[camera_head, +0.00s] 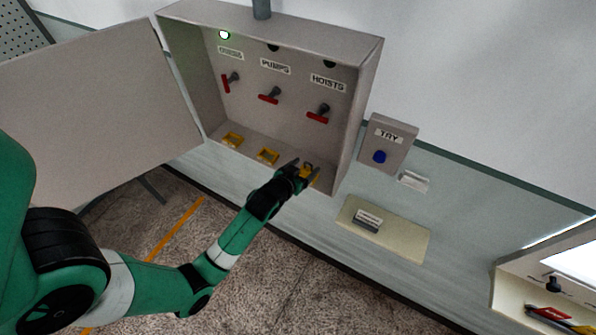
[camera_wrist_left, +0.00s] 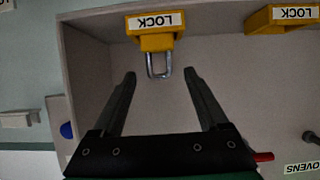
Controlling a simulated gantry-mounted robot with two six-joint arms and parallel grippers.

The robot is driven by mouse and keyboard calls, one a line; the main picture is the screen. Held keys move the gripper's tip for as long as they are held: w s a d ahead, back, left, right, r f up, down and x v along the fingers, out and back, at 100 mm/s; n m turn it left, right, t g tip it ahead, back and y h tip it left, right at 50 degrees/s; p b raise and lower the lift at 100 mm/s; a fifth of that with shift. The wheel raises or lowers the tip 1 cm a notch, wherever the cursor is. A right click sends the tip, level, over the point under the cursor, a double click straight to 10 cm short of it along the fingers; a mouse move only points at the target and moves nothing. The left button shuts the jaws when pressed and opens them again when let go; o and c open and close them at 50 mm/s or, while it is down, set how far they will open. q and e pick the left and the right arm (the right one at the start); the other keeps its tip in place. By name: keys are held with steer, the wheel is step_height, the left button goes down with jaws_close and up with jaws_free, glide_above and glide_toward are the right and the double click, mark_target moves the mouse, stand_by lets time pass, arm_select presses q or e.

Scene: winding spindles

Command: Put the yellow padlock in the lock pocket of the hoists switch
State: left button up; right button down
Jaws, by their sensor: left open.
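The yellow padlock (camera_wrist_left: 158,43) sits in the lock pocket (camera_wrist_left: 154,21) below the hoists switch (camera_head: 319,113), its grey shackle pointing out of the pocket; how deep its body sits is hard to tell. In the head view the padlock and pocket (camera_head: 308,171) are partly covered by my left gripper (camera_head: 303,172). My left gripper (camera_wrist_left: 158,76) is open, its fingers apart on either side of the shackle and not touching it. The hoists switch has a red handle. My right gripper is not in view.
The grey cabinet (camera_head: 372,70) has its door (camera_head: 95,100) open to the left. The pumps pocket (camera_head: 267,156) and ovens pocket (camera_head: 232,140) look empty. A TRY box (camera_head: 388,143) with a blue button is at right. A green lamp (camera_head: 224,34) glows above the ovens switch.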

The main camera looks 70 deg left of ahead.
arm_select(q)
steer(key=v, duration=0.5)
steer(key=shift+s+d+r, duration=0.15)
steer(key=shift+s+d, duration=0.1)
stand_by(0.4)
